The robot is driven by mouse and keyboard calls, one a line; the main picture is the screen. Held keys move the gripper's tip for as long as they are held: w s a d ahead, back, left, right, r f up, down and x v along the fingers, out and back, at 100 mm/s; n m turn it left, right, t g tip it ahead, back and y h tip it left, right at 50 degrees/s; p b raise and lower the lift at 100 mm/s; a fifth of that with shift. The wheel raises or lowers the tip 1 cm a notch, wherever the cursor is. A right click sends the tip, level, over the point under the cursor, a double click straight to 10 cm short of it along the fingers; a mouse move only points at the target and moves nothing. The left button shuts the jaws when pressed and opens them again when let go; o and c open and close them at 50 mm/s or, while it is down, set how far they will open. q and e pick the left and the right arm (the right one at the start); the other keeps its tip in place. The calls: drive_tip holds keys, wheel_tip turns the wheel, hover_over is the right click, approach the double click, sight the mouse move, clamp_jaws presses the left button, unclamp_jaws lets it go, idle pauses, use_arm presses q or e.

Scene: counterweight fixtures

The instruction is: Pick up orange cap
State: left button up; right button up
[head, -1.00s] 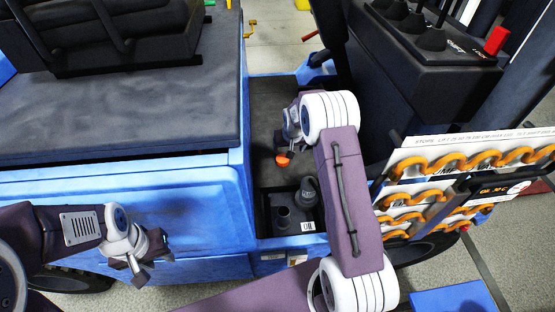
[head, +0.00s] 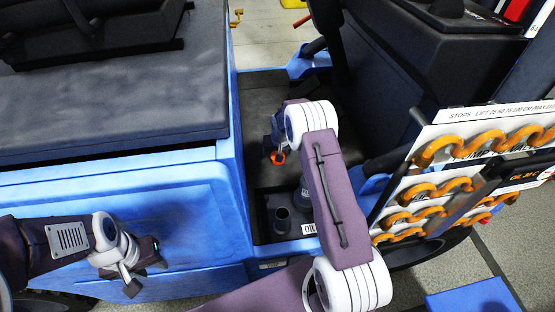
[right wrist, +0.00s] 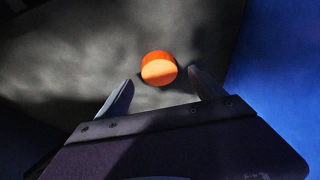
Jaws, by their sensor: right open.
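The orange cap (head: 278,158) lies on the dark floor of the blue vehicle's footwell. Part of it is hidden by my right gripper in the head view. In the right wrist view the orange cap (right wrist: 158,68) shows whole, between and slightly beyond the fingertips. My right gripper (right wrist: 160,77) is open around that spot, with a gap on both sides of the cap. My left gripper (head: 144,271) is empty, with its fingers apart, in front of the blue side panel, away from the cap.
A black tray (head: 261,226) with a dark open cup (head: 282,221) and a dark bottle (head: 303,199) sits in front of the cap.

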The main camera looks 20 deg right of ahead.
drive_tip(key=x, duration=0.3)
drive_tip(key=shift+f, duration=0.15)
drive_tip(key=shift+c, duration=0.3)
drive_tip(key=c, duration=1.4)
drive_tip(key=shift+o, duration=0.2)
